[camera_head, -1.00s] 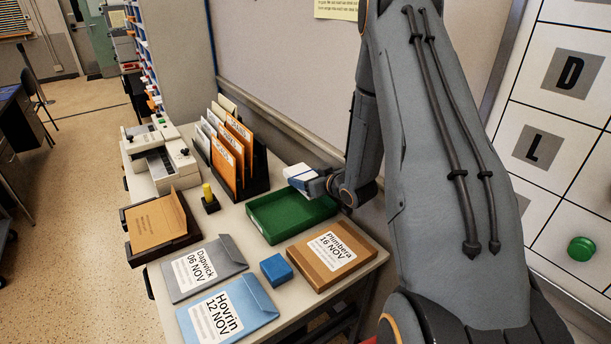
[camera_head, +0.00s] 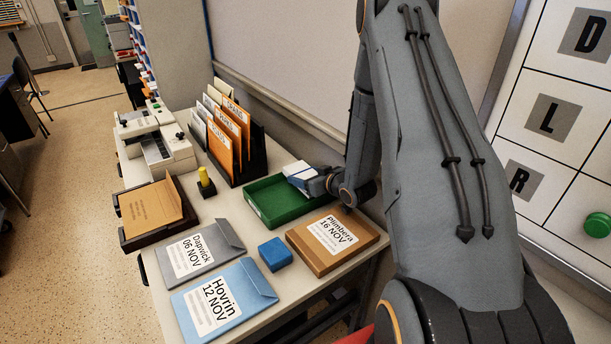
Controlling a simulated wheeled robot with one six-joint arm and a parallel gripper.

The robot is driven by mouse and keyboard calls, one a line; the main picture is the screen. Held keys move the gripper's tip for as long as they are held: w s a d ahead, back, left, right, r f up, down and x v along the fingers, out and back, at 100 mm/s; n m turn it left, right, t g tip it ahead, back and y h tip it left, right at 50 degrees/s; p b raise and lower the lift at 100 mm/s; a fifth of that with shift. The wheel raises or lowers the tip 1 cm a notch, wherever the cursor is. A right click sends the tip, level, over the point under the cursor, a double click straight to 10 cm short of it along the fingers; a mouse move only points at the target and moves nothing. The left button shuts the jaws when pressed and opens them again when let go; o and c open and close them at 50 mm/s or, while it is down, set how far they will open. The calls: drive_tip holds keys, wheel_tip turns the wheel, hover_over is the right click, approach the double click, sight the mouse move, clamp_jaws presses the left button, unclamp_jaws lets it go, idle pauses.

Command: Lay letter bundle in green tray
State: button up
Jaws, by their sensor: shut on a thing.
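The letter bundle (camera_head: 298,172) is a small white stack with a blue band or edge. My gripper (camera_head: 312,182) is shut on it, reaching in from the right. The bundle is at the back right part of the green tray (camera_head: 262,209), over or inside its rim. I cannot tell whether it touches the tray floor. The tray's visible floor is empty. My gripper's fingertips are partly hidden by the bundle and the wrist.
A brown Plimbera parcel (camera_head: 325,262) lies in front of the tray, with a blue block (camera_head: 275,254) beside it. Grey (camera_head: 200,252) and blue (camera_head: 222,303) envelopes lie nearer. A file rack with orange folders (camera_head: 226,140) stands behind left. A yellow-handled stamp (camera_head: 205,182) stands left.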

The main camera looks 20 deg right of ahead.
drive_tip(key=o, duration=1.2)
drive_tip(key=shift+b+v, duration=0.75)
drive_tip(key=shift+v, duration=3.15)
